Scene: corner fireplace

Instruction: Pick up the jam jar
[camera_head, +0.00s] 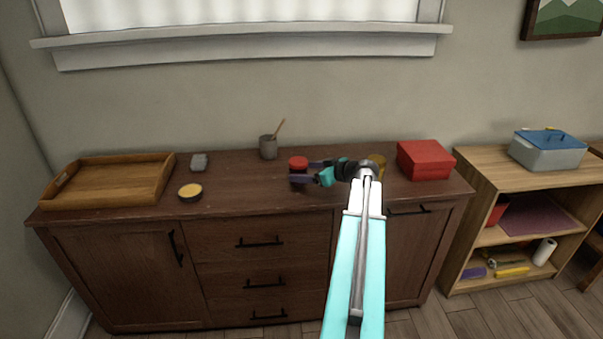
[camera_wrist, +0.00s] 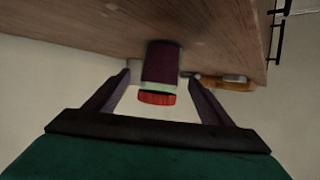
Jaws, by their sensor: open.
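The jam jar has a red lid (camera_head: 298,162) and stands on the dark wooden sideboard, right of centre. In the wrist view, which looks upside down, the jar (camera_wrist: 161,62) shows a dark purple body, a pale neck and the red lid. My gripper (camera_head: 300,171) reaches in from the right with its fingers pointing left. It is open, and the jar stands at the fingertips, between them in the wrist view (camera_wrist: 157,77). I see no finger touching it.
On the sideboard (camera_head: 235,190) stand a wooden tray (camera_head: 75,201), a grey block (camera_head: 199,161), a yellow-topped tin (camera_head: 190,191), a grey cup with a stick (camera_head: 268,147) and a red box (camera_head: 425,160). A yellowish jar (camera_head: 378,161) is partly behind my arm.

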